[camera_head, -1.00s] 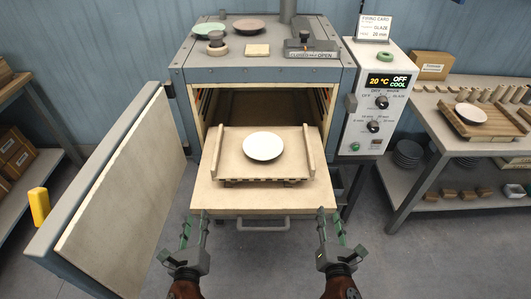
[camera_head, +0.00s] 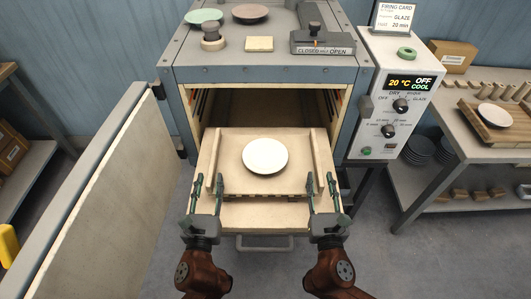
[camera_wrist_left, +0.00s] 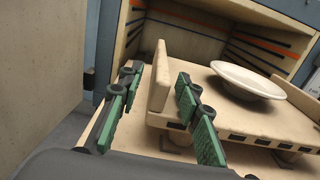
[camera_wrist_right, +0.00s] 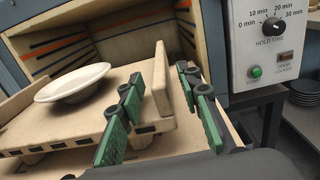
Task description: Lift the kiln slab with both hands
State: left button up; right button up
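The kiln slab (camera_head: 232,180) is a flat cream board with a raised rail along each side. It rests on the pulled-out kiln shelf (camera_head: 228,217), and a white plate (camera_head: 265,156) lies on it. My left gripper (camera_head: 208,187) is open at the left rail; in the left wrist view this rail (camera_wrist_left: 159,78) appears between the fingers (camera_wrist_left: 155,112), with gaps on both sides. My right gripper (camera_head: 323,187) is open at the right rail; in the right wrist view that rail (camera_wrist_right: 161,75) appears between the fingers (camera_wrist_right: 160,108), apart from them.
The open kiln chamber (camera_head: 265,110) lies behind the slab. The kiln door (camera_head: 100,200) stands open at the left. The control box (camera_head: 396,95) reads 20 °C, OFF and COOL. A side table (camera_head: 468,147) stands at the right. A shelf handle (camera_head: 265,243) sticks out in front.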

aim_at(318, 158)
pick_arm(q)
jog(key=shift+w, duration=0.25)
pick_arm(e)
jog(key=shift+w, duration=0.25)
jog(key=shift+s, duration=0.1)
pick_arm(q)
jog(key=shift+d, duration=0.1)
pick_arm(e)
jog(key=shift+d, duration=0.1)
